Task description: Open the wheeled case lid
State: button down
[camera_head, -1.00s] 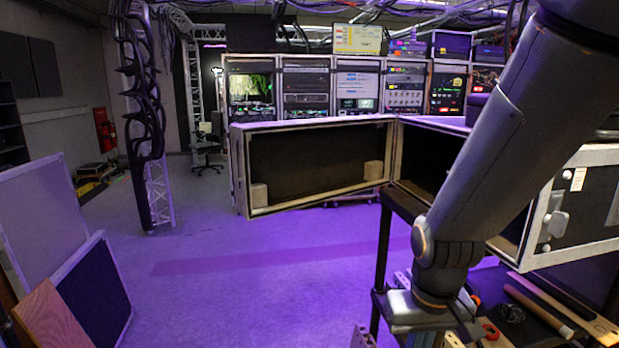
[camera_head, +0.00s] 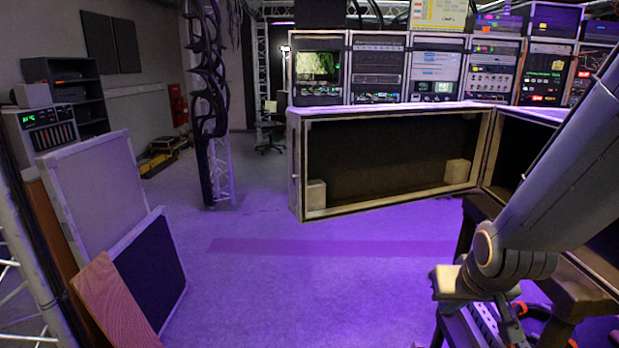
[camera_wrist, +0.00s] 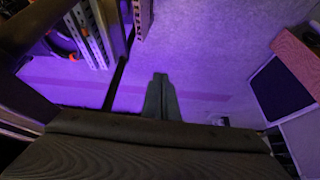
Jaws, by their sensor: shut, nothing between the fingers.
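The case lid (camera_head: 391,206) is a big pale-edged panel with a dark inside and light blocks in its lower corners. In the head view it stands swung out to the left, open side facing me. Its right edge meets the case (camera_head: 505,150), which is cut off at the right and partly hidden by my arm. My gripper (camera_wrist: 161,77) shows in the wrist view, its fingers shut and empty over purple-lit floor. It is apart from the lid, which I cannot make out in that view. In the head view I cannot make out my fingers.
Flat panels (camera_head: 97,185) and a wood board (camera_head: 112,300) lean at the left. A truss column with black cables (camera_head: 208,110) stands behind the open floor (camera_head: 300,285). Equipment racks (camera_head: 377,68) line the back. A dark stand (camera_head: 590,290) is at lower right.

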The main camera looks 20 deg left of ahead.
jog(key=w+a+r+n+t+y, duration=0.1)
jog(key=w+a+r+t+y, duration=0.2)
jog(key=a, duration=0.4)
jog(key=w+a+r+n+t+y, duration=0.1)
jog(key=w+a+r+n+t, duration=0.2)
jog(key=a, duration=0.4)
jog(key=a+r+n+t+y, duration=0.1)
jog(key=a+r+t+y, duration=0.2)
jog(key=a+r+y, duration=0.55)
jog(key=w+a+h+p, duration=0.1)
jog(key=w+a, duration=0.2)
jog(key=w+a+r+h+p, duration=0.1)
jog(key=w+a+p, duration=0.1)
jog(key=w+a, duration=0.2)
jog(key=w+a+r+h+p, duration=0.1)
jog(key=w+a, duration=0.3)
jog(key=shift+w+a+p, duration=0.2)
jog(key=shift+a+p, duration=0.05)
jog(key=shift+p, duration=0.05)
